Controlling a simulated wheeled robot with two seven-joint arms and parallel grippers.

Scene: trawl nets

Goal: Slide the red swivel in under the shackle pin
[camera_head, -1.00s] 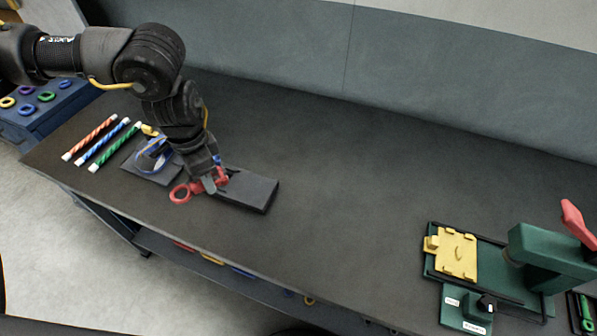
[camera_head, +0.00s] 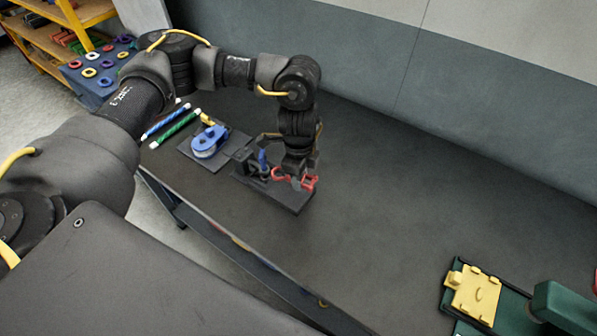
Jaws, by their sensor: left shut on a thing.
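The red swivel (camera_head: 310,183) is in my left gripper (camera_head: 296,178), which is shut on it. One red end shows on each side of the jaws; its middle is hidden by the fingers. The gripper points down over a dark block (camera_head: 291,200). A dark shackle (camera_head: 256,172) with a blue pin (camera_head: 262,158) stands on the block, just left of the swivel. The swivel's left end is close to the shackle; I cannot tell whether it is under the pin. My right gripper is not in view.
A dark plate with a blue-and-white block (camera_head: 208,141) lies to the left, beside striped rods (camera_head: 175,130). A green press with a yellow plate (camera_head: 474,293) stands at the lower right. The table's middle is clear. Blue ring rack (camera_head: 96,75) at upper left.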

